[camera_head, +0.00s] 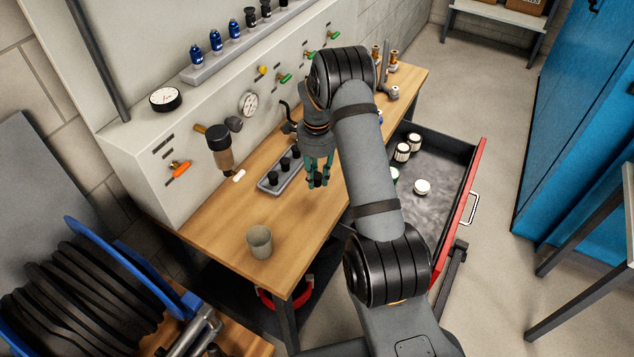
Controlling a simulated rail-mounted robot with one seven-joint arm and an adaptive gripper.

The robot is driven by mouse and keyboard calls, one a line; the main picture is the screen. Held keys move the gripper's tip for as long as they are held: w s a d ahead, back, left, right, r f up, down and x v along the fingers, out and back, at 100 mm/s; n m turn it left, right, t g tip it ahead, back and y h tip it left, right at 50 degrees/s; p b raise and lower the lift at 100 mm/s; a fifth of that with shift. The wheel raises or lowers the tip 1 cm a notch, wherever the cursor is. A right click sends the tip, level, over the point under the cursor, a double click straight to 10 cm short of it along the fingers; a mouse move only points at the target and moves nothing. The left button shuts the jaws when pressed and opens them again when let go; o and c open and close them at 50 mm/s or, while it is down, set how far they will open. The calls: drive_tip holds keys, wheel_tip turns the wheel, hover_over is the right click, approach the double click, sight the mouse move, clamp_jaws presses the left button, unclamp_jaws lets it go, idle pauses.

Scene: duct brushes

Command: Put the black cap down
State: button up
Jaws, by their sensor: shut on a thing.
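My gripper (318,181) has green fingers and points down over the wooden workbench, right of the grey tray. It is shut on a small black cap (318,180), which shows between the fingertips. I cannot tell whether the cap touches the bench top or hangs just above it. The grey tray (268,187) lies on the bench and holds several black pieces in a row. My arm hides part of the bench and the drawer behind it.
A grey cup (259,242) stands near the bench's front corner. A small white piece (239,176) lies by the panel. The open drawer (452,192) at right holds several jars. The wooden bench top (215,225) is clear around the cup.

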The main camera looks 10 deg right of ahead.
sight(317, 186)
wheel_tip(317, 186, down, 3)
drive_tip(key=shift+f+p, duration=0.15)
drive_tip(key=shift+p, duration=0.65)
drive_tip(key=shift+f, duration=0.25)
drive_tip(key=shift+f, duration=0.2)
drive_tip(key=o, duration=0.9)
drive_tip(key=shift+r, duration=0.1)
